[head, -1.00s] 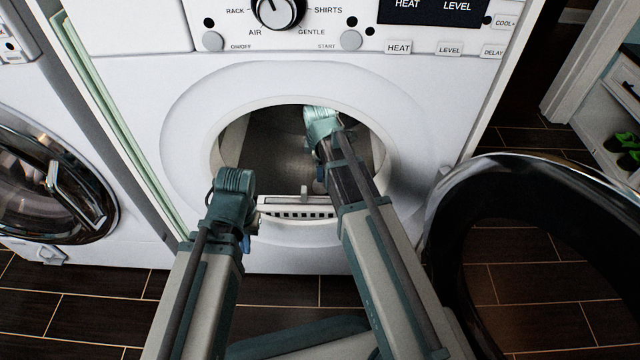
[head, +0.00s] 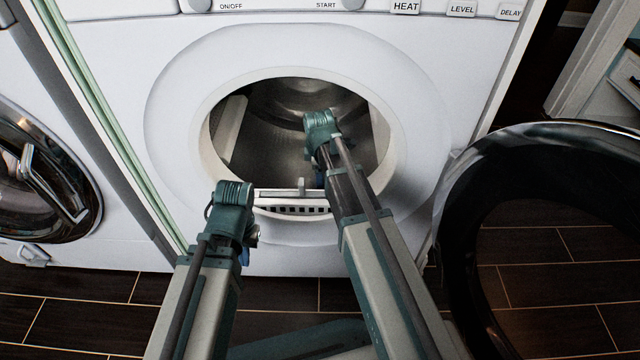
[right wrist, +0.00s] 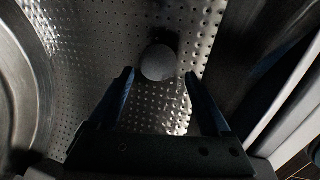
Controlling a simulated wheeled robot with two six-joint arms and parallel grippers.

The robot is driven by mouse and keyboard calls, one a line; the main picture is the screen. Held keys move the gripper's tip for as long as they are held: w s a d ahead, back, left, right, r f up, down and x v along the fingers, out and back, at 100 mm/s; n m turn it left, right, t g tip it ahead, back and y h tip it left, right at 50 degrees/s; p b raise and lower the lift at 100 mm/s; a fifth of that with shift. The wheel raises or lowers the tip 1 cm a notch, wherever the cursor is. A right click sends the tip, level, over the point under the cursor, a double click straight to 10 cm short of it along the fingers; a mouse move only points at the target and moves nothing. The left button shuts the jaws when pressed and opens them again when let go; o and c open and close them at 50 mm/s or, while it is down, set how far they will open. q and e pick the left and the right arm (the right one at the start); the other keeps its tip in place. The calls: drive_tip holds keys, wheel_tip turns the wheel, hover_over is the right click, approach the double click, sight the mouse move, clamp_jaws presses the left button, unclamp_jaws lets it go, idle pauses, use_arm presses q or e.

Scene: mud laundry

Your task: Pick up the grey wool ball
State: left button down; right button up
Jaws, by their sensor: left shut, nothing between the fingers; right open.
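The grey wool ball (right wrist: 158,62) is a round grey ball on the perforated metal drum wall in the right wrist view. It lies beyond and between the fingertips of my right gripper (right wrist: 158,75), which is open and empty. In the head view my right arm reaches through the dryer's round opening, with its gripper (head: 320,178) mostly hidden behind the arm and rim. I cannot make out the ball there. My left gripper (head: 248,244) is shut and empty, outside the machine in front of the lower left of the opening.
The dryer's opening rim (head: 208,165) surrounds my right arm, with a lint filter slot (head: 290,209) at its lower edge. The open dark door (head: 455,200) stands at the right. Another machine's closed round door (head: 45,190) is at the left. Dark floor tiles lie below.

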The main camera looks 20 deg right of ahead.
drive_tip(key=shift+d+b+x, duration=0.2)
drive_tip(key=shift+b+x, duration=1.05)
drive_tip(key=shift+x, duration=0.1)
drive_tip(key=shift+d+b+x, duration=0.15)
drive_tip(key=shift+b+x, duration=1.05)
drive_tip(key=shift+x, duration=0.1)
drive_tip(key=shift+r, duration=0.15)
drive_tip(key=c, duration=1.1)
